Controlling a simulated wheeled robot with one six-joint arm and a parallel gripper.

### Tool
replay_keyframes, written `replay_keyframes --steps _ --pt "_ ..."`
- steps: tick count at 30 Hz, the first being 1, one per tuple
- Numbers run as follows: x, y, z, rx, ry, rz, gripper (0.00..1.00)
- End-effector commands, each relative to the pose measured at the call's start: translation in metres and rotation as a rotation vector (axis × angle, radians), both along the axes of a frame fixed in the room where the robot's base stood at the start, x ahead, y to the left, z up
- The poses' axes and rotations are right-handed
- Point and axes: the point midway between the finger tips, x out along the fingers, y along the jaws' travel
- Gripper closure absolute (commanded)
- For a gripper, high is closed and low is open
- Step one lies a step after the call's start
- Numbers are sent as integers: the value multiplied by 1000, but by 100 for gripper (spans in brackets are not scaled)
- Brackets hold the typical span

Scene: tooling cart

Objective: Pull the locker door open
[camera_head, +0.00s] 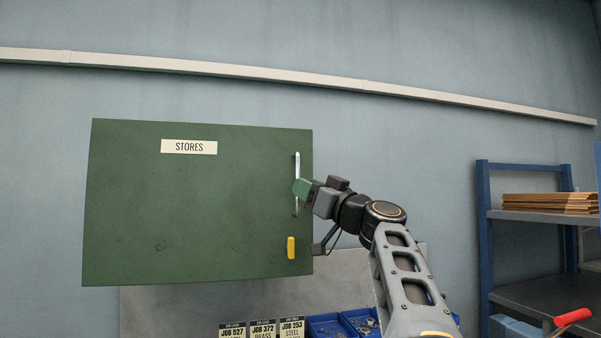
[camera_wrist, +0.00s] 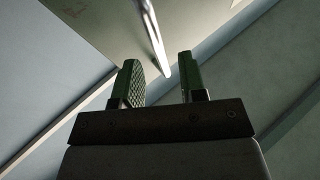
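The green locker door (camera_head: 190,215) carries a "STORES" label (camera_head: 189,147) and appears shut. Its upright metal handle (camera_head: 297,165) is near the right edge. A small yellow piece (camera_head: 291,248) sits below the handle. My gripper (camera_head: 301,188) is at the handle's middle in the head view and hides part of it. In the wrist view my gripper's two green fingers (camera_wrist: 161,80) are apart, with a gap between them. The handle (camera_wrist: 153,38) reaches down in line with that gap, and I see neither finger pressed on it.
Below the locker are a grey panel (camera_head: 170,305), job cards (camera_head: 262,330) and blue bins (camera_head: 325,326). A blue shelf rack (camera_head: 484,230) with brown boards (camera_head: 550,203) stands at right. A red-handled item (camera_head: 572,317) is at the lower right. The wall left of the locker is clear.

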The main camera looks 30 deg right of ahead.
Motion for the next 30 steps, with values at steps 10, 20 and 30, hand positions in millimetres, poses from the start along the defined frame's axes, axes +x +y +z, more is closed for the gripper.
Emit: replay_keyframes --steps 10,20,30 --pt "23 10 11 0 0 1 62" --pt "24 10 10 0 0 0 64" --pt "23 10 10 0 0 0 96"
